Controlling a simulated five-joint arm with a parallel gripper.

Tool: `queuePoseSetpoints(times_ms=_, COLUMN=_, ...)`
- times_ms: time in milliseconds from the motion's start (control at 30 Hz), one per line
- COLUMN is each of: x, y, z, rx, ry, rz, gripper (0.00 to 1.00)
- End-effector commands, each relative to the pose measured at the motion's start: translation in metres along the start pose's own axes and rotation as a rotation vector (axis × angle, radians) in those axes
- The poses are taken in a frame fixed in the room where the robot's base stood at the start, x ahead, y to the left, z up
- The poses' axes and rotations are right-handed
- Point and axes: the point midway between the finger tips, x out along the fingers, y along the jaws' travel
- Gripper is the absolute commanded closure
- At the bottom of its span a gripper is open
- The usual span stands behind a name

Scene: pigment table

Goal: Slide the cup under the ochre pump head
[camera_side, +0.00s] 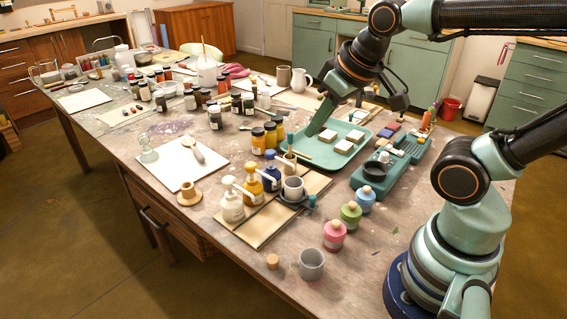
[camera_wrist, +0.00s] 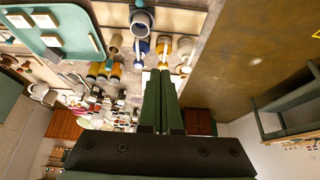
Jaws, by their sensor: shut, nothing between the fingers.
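A grey cup (camera_side: 293,190) stands upright in a dark ring-shaped holder with a teal knob (camera_side: 311,202), on a pale board (camera_side: 264,226). It faces the blue pump bottle (camera_side: 271,186); the wrist view shows the cup (camera_wrist: 141,22) in line with that bottle. The ochre pump bottle (camera_side: 253,188) stands in the middle of the row, with the white pump bottle (camera_side: 232,205) at its other side. In the wrist view the ochre bottle (camera_wrist: 164,46) is right of the blue one. My gripper (camera_side: 312,131) is shut and empty, above the teal tray, apart from the cup.
The teal tray (camera_side: 322,165) holds several pale blocks. A brown pot with a brush (camera_side: 289,160) stands behind the cup. Ochre jars (camera_side: 258,141) stand beyond the pumps. Pink, green and blue bottles (camera_side: 334,235) and a second grey cup (camera_side: 311,264) stand in front.

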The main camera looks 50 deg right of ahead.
Motion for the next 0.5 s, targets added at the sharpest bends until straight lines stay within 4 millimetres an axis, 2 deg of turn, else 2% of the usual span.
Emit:
queuePoseSetpoints(times_ms=300, x=0.0000, y=0.0000, z=0.0000, rx=0.000, ry=0.000, rz=0.000, gripper=1.00)
queuePoseSetpoints(times_ms=333, x=0.0000, y=0.0000, z=0.0000, rx=0.000, ry=0.000, rz=0.000, gripper=0.96)
queuePoseSetpoints(times_ms=467, x=0.0022, y=0.0015, z=-0.0003, rx=0.020, ry=-0.014, rz=0.003, gripper=0.46)
queuePoseSetpoints(times_ms=500, x=0.0045, y=0.0030, z=-0.0005, rx=0.040, ry=-0.029, rz=0.005, gripper=0.46)
